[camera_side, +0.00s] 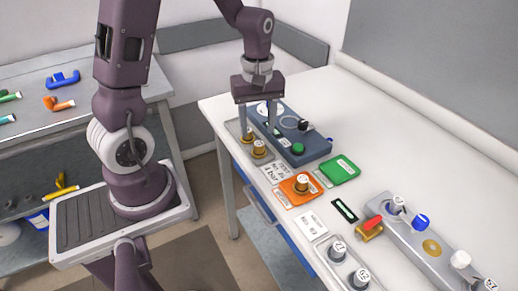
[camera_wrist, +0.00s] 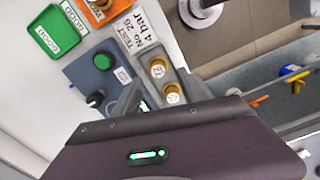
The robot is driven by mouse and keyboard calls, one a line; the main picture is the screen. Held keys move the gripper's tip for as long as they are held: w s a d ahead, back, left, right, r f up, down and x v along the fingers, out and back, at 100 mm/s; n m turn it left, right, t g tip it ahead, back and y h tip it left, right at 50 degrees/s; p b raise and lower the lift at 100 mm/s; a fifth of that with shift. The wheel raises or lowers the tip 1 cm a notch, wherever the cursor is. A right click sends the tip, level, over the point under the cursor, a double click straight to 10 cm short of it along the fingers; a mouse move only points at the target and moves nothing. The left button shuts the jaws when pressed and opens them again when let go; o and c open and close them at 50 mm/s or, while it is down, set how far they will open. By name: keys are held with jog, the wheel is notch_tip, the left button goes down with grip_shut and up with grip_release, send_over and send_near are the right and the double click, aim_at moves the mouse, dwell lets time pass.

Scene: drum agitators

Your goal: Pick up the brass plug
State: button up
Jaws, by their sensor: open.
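Two brass plugs with round white-labelled tops stand side by side in a narrow grey tray (camera_wrist: 148,47) at the table's near left corner. In the side view, one brass plug (camera_side: 259,149) is nearer the camera, and the other brass plug (camera_side: 248,136) is beside my left fingertip. The wrist view shows both, one brass plug (camera_wrist: 157,69) farther out and one brass plug (camera_wrist: 172,95) close to my fingers. My gripper (camera_side: 257,131) is open and empty, pointing down over the tray's far end. I cannot tell whether a plug stands between the fingers.
A blue-grey box (camera_side: 312,148) with a green button and black knob stands close beside my gripper. The table's back right is clear.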

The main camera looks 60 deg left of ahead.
aim_at(259, 144)
jog(key=f, duration=0.5)
jog(key=shift+w+d+f, duration=0.1)
jog(key=shift+w+f, duration=0.1)
jog(key=shift+f, duration=0.05)
grip_shut()
